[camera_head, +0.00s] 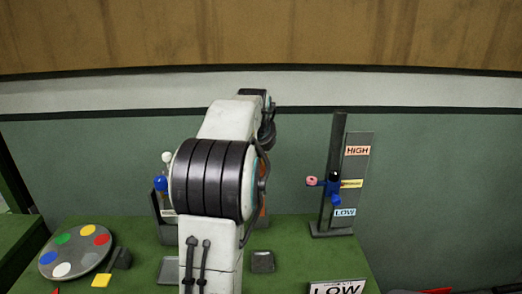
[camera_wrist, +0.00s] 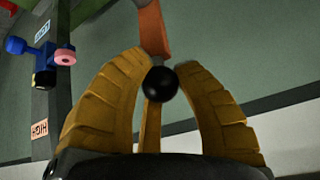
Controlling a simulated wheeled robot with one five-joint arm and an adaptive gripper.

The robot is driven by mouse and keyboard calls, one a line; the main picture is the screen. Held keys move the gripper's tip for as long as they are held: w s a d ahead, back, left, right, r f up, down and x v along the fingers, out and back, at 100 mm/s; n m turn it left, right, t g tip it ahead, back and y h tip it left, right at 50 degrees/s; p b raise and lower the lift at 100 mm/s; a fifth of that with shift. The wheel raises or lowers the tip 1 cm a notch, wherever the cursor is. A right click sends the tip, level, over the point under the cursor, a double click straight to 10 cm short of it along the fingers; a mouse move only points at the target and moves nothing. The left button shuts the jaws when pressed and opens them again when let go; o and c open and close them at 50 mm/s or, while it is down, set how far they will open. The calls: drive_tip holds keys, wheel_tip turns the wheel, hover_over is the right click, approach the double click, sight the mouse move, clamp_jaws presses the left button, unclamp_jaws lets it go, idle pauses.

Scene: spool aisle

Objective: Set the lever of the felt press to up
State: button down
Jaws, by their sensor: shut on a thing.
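In the wrist view, an orange lever (camera_wrist: 152,28) with a round black knob (camera_wrist: 161,84) runs down from the top edge into my gripper (camera_wrist: 162,60). The ribbed yellow fingers stand on both sides of the lever and knob, shut on it. In the head view my arm hides my gripper and most of the felt press. Only a small orange piece (camera_head: 262,207), perhaps part of the lever, shows beside my arm. I cannot tell the lever's setting.
A dark post (camera_head: 338,160) with HIGH and LOW labels and a blue slider (camera_head: 331,186) stands to the right. A grey disc (camera_head: 63,269) with coloured spots lies at the left.

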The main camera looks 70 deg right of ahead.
drive_tip(key=shift+r, duration=0.2)
drive_tip(key=c, duration=1.1)
unclamp_jaws()
drive_tip(key=shift+s, duration=0.2)
drive_tip(key=shift+o, duration=1.1)
drive_tip(key=shift+w+f, duration=0.1)
drive_tip(key=shift+a, duration=0.1)
drive_tip(key=v, duration=1.2)
